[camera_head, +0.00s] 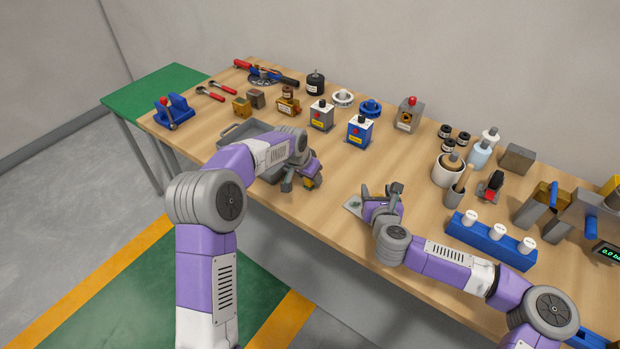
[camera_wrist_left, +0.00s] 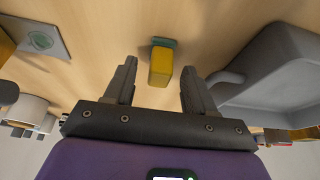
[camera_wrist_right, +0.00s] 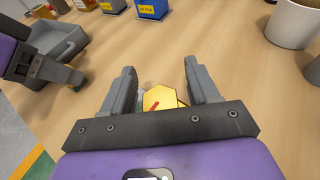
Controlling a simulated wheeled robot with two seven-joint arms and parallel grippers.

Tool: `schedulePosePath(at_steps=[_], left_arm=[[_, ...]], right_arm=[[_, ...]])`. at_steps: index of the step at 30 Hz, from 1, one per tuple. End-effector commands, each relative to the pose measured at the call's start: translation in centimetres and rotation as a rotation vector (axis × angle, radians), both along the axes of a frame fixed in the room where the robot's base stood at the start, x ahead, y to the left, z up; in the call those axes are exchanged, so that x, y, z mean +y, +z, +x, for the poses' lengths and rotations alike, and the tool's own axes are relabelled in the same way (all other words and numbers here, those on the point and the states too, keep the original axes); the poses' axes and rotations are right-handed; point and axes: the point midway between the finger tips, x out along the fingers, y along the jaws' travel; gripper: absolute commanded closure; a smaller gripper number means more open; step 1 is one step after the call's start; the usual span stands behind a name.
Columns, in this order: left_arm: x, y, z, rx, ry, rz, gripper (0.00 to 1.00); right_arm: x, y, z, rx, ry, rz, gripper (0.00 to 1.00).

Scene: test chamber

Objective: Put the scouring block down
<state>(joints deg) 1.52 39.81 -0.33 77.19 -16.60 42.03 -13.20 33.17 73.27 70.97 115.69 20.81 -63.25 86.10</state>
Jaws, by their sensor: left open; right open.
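The scouring block (camera_wrist_left: 160,66) is a small yellow block with a green layer, seen in the left wrist view ahead of and between my left fingers, with gaps on both sides. It appears to be at the tabletop; exact contact is unclear. In the head view it is a yellow patch (camera_head: 309,183) beside my left gripper (camera_head: 299,179), which is open near the table's front edge. My right gripper (camera_head: 382,193) is open over the table further right. In the right wrist view a yellow piece with a red mark (camera_wrist_right: 159,98) shows between its fingers, partly hidden.
A grey tray (camera_wrist_left: 275,75) stands close to my left gripper. A flat plate with a round mark (camera_wrist_left: 40,38) lies by my right gripper. The table between the grippers is mostly clear.

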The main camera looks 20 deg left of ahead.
Motion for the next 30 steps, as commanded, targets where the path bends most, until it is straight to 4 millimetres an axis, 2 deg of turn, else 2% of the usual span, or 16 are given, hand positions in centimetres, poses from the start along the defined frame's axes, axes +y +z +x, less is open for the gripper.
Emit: schedulePosePath(at_steps=[6, 13, 18, 30], left_arm=[[0.6, 4.6, -1.8, -0.004, 0.000, 0.000, 0.45], [1.0, 8.4, -3.2, -0.003, 0.000, -0.001, 0.45], [1.2, 9.5, -3.7, -0.002, 0.000, -0.001, 0.45], [1.2, 9.7, -3.8, 0.000, 0.000, -0.001, 0.45]], right_arm=[[0.0, 0.0, 0.0, 0.000, 0.000, 0.000, 0.40], [0.0, 0.0, 0.0, 0.000, 0.000, 0.000, 0.40], [0.0, 0.0, 0.0, 0.000, 0.000, 0.000, 0.40], [0.0, 0.0, 0.0, 0.000, 0.000, 0.000, 0.40]])
